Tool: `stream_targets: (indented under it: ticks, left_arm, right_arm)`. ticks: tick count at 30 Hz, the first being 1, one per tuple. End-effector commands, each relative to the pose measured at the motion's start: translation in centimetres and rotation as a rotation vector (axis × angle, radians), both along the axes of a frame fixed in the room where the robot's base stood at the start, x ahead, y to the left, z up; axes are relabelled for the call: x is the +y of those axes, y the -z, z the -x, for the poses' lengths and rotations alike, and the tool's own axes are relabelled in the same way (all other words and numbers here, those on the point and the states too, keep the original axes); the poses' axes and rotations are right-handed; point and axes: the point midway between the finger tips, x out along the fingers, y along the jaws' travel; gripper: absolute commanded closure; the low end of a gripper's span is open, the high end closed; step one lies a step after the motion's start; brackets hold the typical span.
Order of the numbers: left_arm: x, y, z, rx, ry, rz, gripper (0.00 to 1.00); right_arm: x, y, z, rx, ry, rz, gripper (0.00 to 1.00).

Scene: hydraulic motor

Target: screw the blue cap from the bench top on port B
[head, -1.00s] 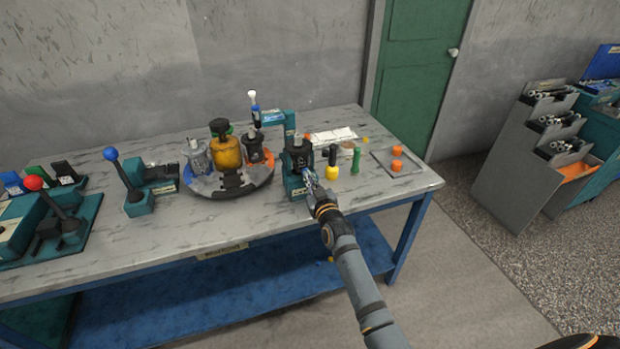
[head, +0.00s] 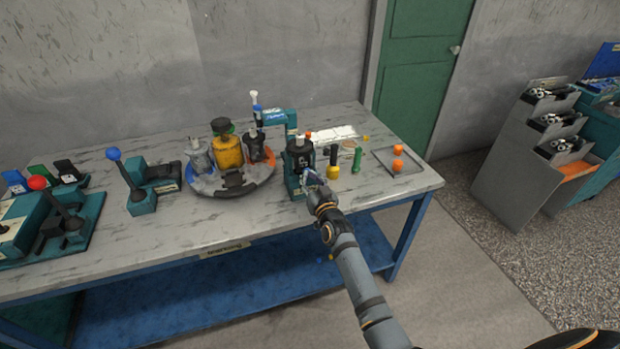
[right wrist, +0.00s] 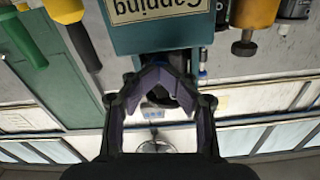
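A dark motor (head: 299,157) stands in a teal stand (head: 291,184) at the bench's front edge. My right gripper (head: 313,178) is at the front of the stand, low beside the motor. In the right wrist view its fingers (right wrist: 166,72) lean inward below a teal block with an upside-down "Capping" label (right wrist: 160,10). Whether their tips meet or hold anything is unclear. A small blue piece (right wrist: 203,72) shows just beside the right finger. A tiny blue spot (head: 320,258) shows below the bench top; I cannot tell whether either is the cap. Port B is not readable.
A yellow-and-black tool (head: 333,165) and a green one (head: 357,160) stand right of the stand. Orange pieces (head: 397,165) sit on a small tray. A round turntable (head: 232,190) with several motors is to the left.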

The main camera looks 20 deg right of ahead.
Motion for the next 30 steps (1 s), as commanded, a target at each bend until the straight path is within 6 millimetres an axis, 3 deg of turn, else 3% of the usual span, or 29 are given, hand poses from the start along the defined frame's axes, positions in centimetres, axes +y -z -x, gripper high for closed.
stream_targets:
  ticks: [16,23,27,30]
  left_arm:
    - [0.0,0.5,0.0,0.0,0.0,0.0,0.6]
    - [0.0,5.3,0.0,0.0,0.0,0.0,0.6]
    - [0.0,6.0,0.0,0.0,0.0,0.0,0.6]
    - [0.0,6.0,0.0,0.0,0.0,0.0,0.6]
  right_arm:
    - [0.1,0.6,0.2,0.005,-0.001,0.024,0.68]
    - [-0.1,1.4,0.2,-0.01,0.002,0.541,0.68]
    - [-0.1,0.8,0.2,-0.013,0.0,0.808,0.68]
    - [-0.1,0.6,0.2,-0.014,0.0,0.893,0.68]
